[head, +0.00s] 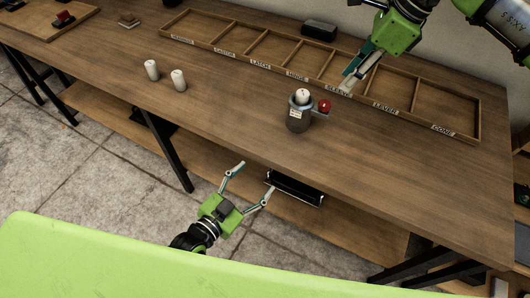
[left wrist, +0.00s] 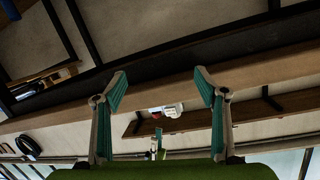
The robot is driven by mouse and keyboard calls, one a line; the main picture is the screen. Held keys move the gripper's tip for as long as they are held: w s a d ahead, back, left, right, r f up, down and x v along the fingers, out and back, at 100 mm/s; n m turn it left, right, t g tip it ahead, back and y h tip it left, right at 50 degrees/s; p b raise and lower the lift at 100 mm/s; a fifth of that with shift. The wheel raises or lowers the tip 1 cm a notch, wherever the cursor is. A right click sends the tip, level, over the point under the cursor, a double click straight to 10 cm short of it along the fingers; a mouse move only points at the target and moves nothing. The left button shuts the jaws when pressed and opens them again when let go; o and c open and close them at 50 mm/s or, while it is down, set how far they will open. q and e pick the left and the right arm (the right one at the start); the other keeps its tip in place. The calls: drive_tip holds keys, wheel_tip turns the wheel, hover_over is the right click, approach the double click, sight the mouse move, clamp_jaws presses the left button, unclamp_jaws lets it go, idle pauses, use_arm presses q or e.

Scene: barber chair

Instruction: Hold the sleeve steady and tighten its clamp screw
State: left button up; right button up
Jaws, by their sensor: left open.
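The grey sleeve (head: 299,117) stands upright near the front edge of the bench, with a white cylinder (head: 303,96) in its top and a pale label on its side. The clamp screw's red knob (head: 324,106) sticks out at its right. My left gripper (head: 255,177) is open and empty, in front of and below the bench edge, apart from the sleeve. Its spread fingers show in the left wrist view (left wrist: 162,88), with a small white and red shape beyond them. My right gripper (head: 354,76) hangs over the compartment tray, its fingers close together; its grip is unclear.
A labelled wooden tray (head: 463,131) with several compartments runs along the back of the bench (head: 215,105). Two white cylinders (head: 152,70) (head: 179,80) stand at the left. A black box (head: 319,30) is behind the tray. A lower shelf holds a black bin (head: 295,188). A green surface (head: 90,262) fills the foreground.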

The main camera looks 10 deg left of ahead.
sight(293, 122)
use_arm(q)
drive_tip(key=shift+m+t+h, duration=0.3)
drive_tip(key=shift+t+h, duration=0.1)
drive_tip(key=shift+h, duration=0.1)
drive_tip(key=r, duration=0.2)
drive_tip(key=d+r, duration=0.1)
drive_tip(key=r, duration=0.2)
drive_tip(key=shift+d+r, duration=0.2)
drive_tip(key=shift+r, duration=0.15)
drive_tip(key=w+r+n, duration=0.1)
drive_tip(key=r, duration=0.1)
drive_tip(key=w+d+r+n+t, duration=0.1)
drive_tip(key=shift+w+d+r, duration=0.15)
drive_tip(key=shift+r, duration=0.2)
drive_tip(key=shift+w+d+r+n, duration=0.15)
drive_tip(key=shift+w+r+n, duration=0.15)
drive_tip(key=shift+w+n, duration=0.1)
drive_tip(key=shift+w+d+r, duration=0.1)
drive_tip(key=shift+w, duration=0.1)
drive_tip(key=x, duration=1.3)
drive_tip(key=shift+d+r, duration=0.1)
drive_tip(key=c, duration=1.5)
